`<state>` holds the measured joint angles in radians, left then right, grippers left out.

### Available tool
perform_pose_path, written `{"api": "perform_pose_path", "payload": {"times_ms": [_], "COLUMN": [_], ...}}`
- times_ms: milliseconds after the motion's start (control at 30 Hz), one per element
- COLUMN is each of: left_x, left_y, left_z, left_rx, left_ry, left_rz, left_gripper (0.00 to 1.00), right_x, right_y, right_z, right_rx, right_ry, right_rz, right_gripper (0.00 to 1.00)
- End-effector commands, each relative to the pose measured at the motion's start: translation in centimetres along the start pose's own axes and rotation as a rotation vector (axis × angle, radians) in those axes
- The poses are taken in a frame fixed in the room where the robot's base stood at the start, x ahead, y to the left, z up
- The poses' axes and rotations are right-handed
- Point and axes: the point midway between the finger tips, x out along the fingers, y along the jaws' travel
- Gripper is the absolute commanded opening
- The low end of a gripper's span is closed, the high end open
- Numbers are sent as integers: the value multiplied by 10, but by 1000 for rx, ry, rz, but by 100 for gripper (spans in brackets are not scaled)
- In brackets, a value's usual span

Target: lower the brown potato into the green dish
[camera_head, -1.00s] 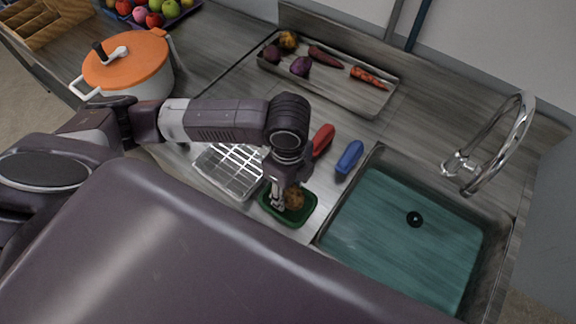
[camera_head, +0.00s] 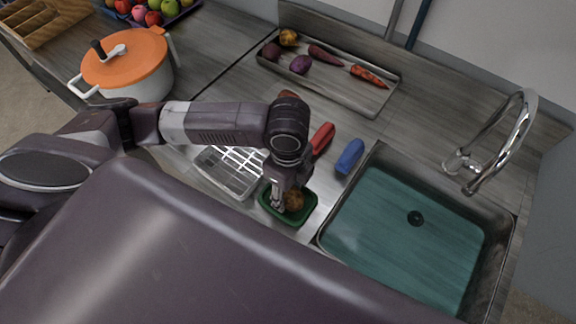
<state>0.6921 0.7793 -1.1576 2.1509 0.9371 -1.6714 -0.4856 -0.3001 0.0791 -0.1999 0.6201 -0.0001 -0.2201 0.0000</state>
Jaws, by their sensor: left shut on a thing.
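The brown potato (camera_head: 294,200) is at my left gripper (camera_head: 280,204), within the outline of the green dish (camera_head: 304,213). The gripper points down and is shut on the potato. Whether the potato touches the dish floor cannot be told from this angle. The dish is a small dark green tray on the counter, left of the sink. The gripper and wrist hide part of its far left side. My right gripper is not in view.
A wire rack tray (camera_head: 232,172) lies just left of the dish. Red (camera_head: 322,138) and blue (camera_head: 350,156) handled things lie behind it. The sink (camera_head: 405,240) is to the right, a vegetable tray (camera_head: 345,99) at the back, and a lidded pot (camera_head: 128,66) at left.

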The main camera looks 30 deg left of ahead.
Motion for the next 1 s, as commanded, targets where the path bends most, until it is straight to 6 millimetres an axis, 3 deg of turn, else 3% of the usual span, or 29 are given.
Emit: {"api": "perform_pose_path", "payload": {"times_ms": [367, 400, 567, 867, 1000], "left_x": [2, 2, 2, 1, -14], "left_y": [0, 0, 0, 0, -1], "left_z": [0, 0, 0, 0, 0], "left_rx": [0, 0, 0, 1, 1], "left_ry": [0, 0, 0, 0, 1], "left_rz": [0, 0, -1, -1, -3], "left_gripper": [16, 48, 64, 64, 64], "right_x": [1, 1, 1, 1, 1], "right_y": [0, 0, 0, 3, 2], "right_z": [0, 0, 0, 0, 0], "right_rx": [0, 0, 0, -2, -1], "right_ry": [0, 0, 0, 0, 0], "right_rz": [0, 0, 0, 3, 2], "right_gripper": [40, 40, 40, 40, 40]}}
